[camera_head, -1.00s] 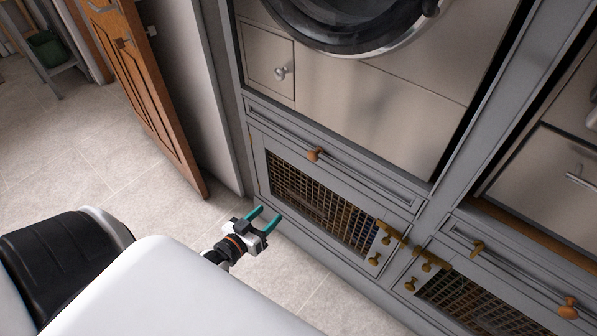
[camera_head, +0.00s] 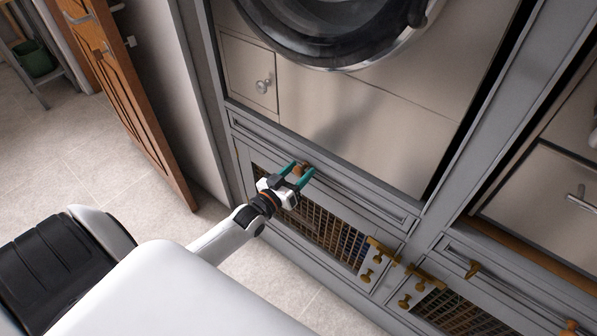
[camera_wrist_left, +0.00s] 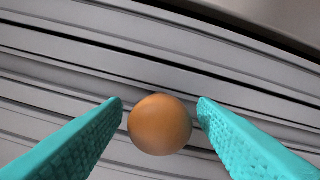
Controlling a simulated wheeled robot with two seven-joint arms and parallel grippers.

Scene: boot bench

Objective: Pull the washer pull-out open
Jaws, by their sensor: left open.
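The washer pull-out (camera_head: 355,196) is the narrow grey drawer front below the washer, and it sits flush in the cabinet. Its round orange-brown knob (camera_wrist_left: 160,124) shows in the left wrist view between the two teal fingers. In the head view the knob (camera_head: 301,166) is partly hidden by the fingertips. My left gripper (camera_head: 300,172) is open, with a finger on each side of the knob; in the left wrist view (camera_wrist_left: 161,105) a gap shows on both sides of it. My right gripper is in neither view.
Below the pull-out is a grey door with a mesh panel (camera_head: 325,225) and brass knobs. The washer (camera_head: 340,30) stands above. A wooden door (camera_head: 125,100) stands open at the left. The tiled floor (camera_head: 110,165) in front is clear.

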